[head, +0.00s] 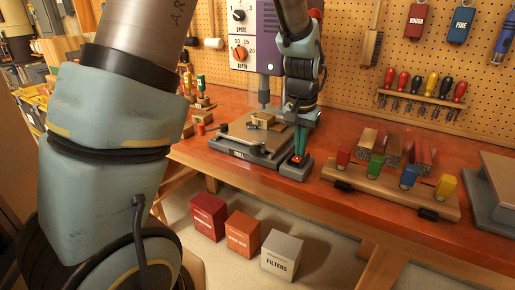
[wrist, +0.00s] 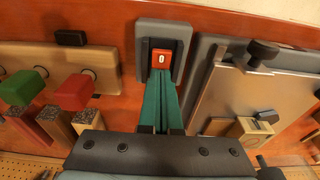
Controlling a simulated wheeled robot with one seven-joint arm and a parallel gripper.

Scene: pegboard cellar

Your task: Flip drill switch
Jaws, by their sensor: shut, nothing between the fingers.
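The drill press has a purple-and-white head (head: 253,40) with speed and depth knobs, and a green light shows on it. Its grey base (head: 240,152) stands on the orange bench. The red drill switch (head: 297,159) sits on a small grey box just right of the base. In the wrist view the red switch (wrist: 162,58) carries a "0" mark. My gripper (head: 298,150) has green fingers, is shut and empty, and points down at the switch. In the wrist view the fingertips (wrist: 162,76) are at the switch's near edge; I cannot tell whether they touch it.
A wooden rack (head: 390,192) with coloured-handled clamps stands right of the switch. A wooden block (head: 262,120) lies on the drill table. Boxes, including a grey filters box (head: 282,256), stand on the floor below. Screwdrivers (head: 425,84) hang on the pegboard behind.

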